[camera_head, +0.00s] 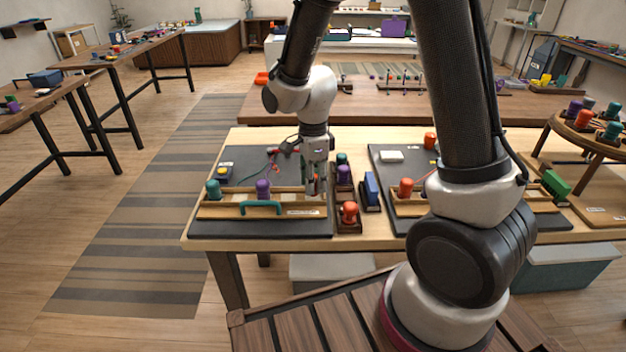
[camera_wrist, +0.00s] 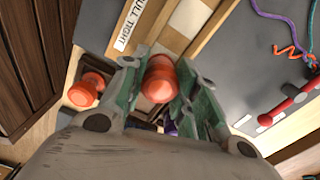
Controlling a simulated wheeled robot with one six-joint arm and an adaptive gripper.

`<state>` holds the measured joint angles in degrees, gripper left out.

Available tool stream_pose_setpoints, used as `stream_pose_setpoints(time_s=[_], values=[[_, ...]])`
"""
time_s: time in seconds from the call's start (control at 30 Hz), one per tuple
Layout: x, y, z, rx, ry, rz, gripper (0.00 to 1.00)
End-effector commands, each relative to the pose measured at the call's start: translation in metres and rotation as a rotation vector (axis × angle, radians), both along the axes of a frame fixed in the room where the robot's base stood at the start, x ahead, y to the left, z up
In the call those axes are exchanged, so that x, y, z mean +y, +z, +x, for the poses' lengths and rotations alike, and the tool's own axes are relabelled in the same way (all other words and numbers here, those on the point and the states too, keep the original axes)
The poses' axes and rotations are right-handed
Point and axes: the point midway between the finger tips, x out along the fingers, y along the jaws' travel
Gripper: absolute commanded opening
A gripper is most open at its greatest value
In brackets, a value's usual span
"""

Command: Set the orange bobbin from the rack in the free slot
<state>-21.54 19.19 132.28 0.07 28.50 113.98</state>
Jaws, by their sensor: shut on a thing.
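My gripper (camera_head: 316,188) is shut on an orange bobbin (camera_wrist: 160,80), which shows between the fingers in the wrist view. In the head view the gripper hangs over the right end of the wooden rail (camera_head: 225,211) on the left board, and its fingers mostly hide the held bobbin. A teal bobbin (camera_head: 213,188) and a purple bobbin (camera_head: 263,188) stand along that rail. The rack (camera_head: 345,224) is just right of the gripper, with teal, purple and orange bobbins (camera_head: 349,211). The free slot is not clearly visible; I cannot tell whether the held bobbin touches the rail.
A red stick (camera_wrist: 290,105) and cords (camera_wrist: 280,20) lie on the dark mat. A blue block (camera_head: 371,188) stands right of the rack, and a second board with orange bobbins (camera_head: 406,187) lies farther right.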

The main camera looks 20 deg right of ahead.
Motion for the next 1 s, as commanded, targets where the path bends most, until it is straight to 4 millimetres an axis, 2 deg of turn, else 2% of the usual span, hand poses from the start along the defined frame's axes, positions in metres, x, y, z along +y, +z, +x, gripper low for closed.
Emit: stream_pose_setpoints(time_s=[1.0], values=[[0.000, -0.016, 0.000, 0.001, 0.000, 0.000, 0.06]])
